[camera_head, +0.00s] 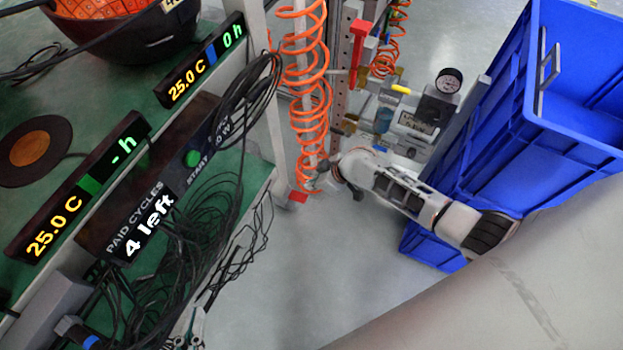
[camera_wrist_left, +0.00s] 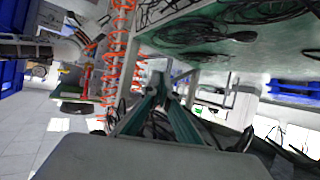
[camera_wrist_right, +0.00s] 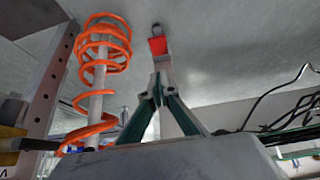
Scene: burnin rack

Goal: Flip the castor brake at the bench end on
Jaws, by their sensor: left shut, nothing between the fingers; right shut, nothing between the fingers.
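The castor brake is a small red pedal (camera_head: 298,197) at the foot of the pale bench leg (camera_head: 268,125), low near the floor. In the right wrist view the red pedal (camera_wrist_right: 157,46) lies just beyond my right fingertips (camera_wrist_right: 157,88). My right gripper (camera_head: 322,184) is shut and empty, just right of the pedal in the head view; I cannot tell whether they touch. The pedal's tilt is not clear. My left gripper (camera_head: 190,325) is partly in view at the bottom edge, beside hanging cables; its shut, empty fingers (camera_wrist_left: 167,75) show in the left wrist view.
An orange coiled hose (camera_head: 305,85) hangs just behind the pedal. Black cables (camera_head: 200,225) droop off the green bench (camera_head: 250,185). A gauge and valve panel (camera_head: 415,120) and a blue crate (camera_head: 500,140) stand right. The grey floor (camera_head: 300,260) in front is clear.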

